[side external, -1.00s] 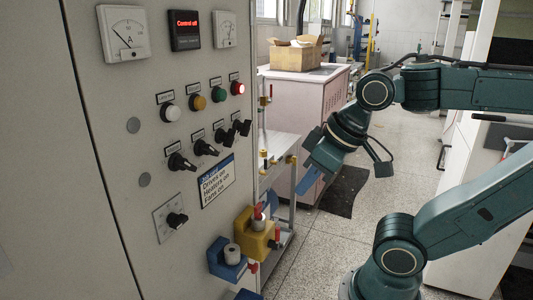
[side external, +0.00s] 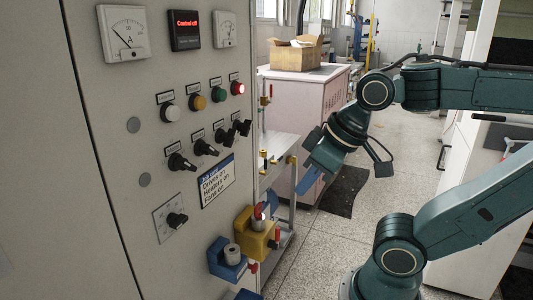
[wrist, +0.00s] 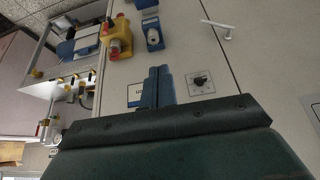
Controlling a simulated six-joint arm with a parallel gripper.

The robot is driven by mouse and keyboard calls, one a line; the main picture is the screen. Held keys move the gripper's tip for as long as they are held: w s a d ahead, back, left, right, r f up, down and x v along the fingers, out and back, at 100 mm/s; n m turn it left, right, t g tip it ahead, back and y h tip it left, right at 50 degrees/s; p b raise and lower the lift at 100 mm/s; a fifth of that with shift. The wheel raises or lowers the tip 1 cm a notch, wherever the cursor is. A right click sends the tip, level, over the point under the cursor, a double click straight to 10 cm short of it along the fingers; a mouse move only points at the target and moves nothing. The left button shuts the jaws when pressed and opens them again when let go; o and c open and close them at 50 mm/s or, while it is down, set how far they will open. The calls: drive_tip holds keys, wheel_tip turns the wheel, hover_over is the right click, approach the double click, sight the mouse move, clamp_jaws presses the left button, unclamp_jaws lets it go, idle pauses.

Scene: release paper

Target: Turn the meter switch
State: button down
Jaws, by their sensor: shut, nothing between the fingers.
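A black rotary knob (side external: 177,220) sits on a square light plate at the lower left of the grey cabinet front. It also shows in the wrist view (wrist: 200,81), right of my fingers. Several other black rotary switches, such as one at the left of their row (side external: 180,162), are higher on the panel. Which one is the meter switch is not readable. My gripper (side external: 304,186) is in the air right of the panel, apart from all switches. In the wrist view its blue fingers (wrist: 158,72) are together and empty.
An analog ammeter (side external: 124,33) and a display (side external: 185,30) reading "Control off" are at the top. Indicator lamps (side external: 198,103) sit below them. A yellow box (side external: 252,238) and a blue holder (side external: 228,260) stick out low on the panel. Open space lies between panel and gripper.

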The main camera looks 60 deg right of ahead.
drive_tip(key=g+y, duration=0.2)
drive_tip(key=y, duration=0.1)
approach(184, 164)
drive_tip(key=s+d+r, duration=0.1)
drive_tip(key=d, duration=0.3)
drive_tip(key=shift+w+d+r, duration=0.3)
drive_tip(key=shift+w+d, duration=0.1)
drive_tip(key=shift+w, duration=0.05)
drive_tip(key=shift+a+f+n, duration=0.1)
drive_tip(key=shift+f+n, duration=0.1)
drive_tip(key=shift+n, duration=0.1)
drive_tip(key=shift+x, duration=4.8)
